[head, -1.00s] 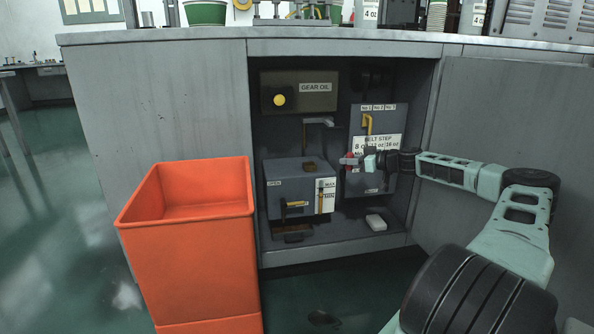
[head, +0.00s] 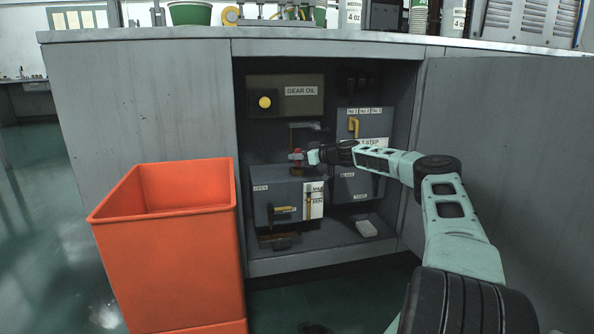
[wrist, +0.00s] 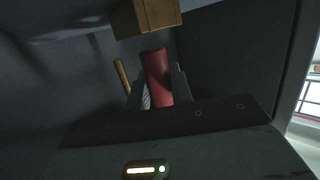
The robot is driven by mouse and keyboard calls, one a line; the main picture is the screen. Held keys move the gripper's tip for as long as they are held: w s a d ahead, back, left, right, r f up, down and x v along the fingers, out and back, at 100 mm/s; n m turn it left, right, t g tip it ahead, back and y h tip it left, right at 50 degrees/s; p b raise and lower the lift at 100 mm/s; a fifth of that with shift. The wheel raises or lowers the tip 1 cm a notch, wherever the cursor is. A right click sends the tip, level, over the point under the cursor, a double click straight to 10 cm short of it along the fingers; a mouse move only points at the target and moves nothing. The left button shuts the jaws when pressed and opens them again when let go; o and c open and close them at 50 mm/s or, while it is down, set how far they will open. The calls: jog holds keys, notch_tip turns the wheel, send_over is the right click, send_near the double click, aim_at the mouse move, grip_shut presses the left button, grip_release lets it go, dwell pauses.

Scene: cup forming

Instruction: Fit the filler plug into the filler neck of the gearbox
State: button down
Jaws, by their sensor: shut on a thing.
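The gearbox (head: 275,198) is a grey box on the left of the cabinet floor, with a gauge label on its front. My gripper (head: 299,156) is above the gearbox's top, toward its right side. It is shut on the red filler plug (head: 295,154). In the wrist view the plug (wrist: 157,72) stands between the two fingers, its far end leaning slightly left. The filler neck cannot be made out in the head view, so I cannot tell whether the plug is over it. The plug appears apart from the gearbox top.
A gear oil tank (head: 300,92) and a dark spout (head: 306,127) are above the gearbox. The belt step panel (head: 362,125) is to the right. An orange bin (head: 165,250) stands in front at left. The open door (head: 490,160) is at right.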

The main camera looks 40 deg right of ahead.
aim_at(297, 165)
jog(key=shift+w, duration=0.15)
jog(key=shift+f+b, duration=1.65)
jog(key=shift+f, duration=0.4)
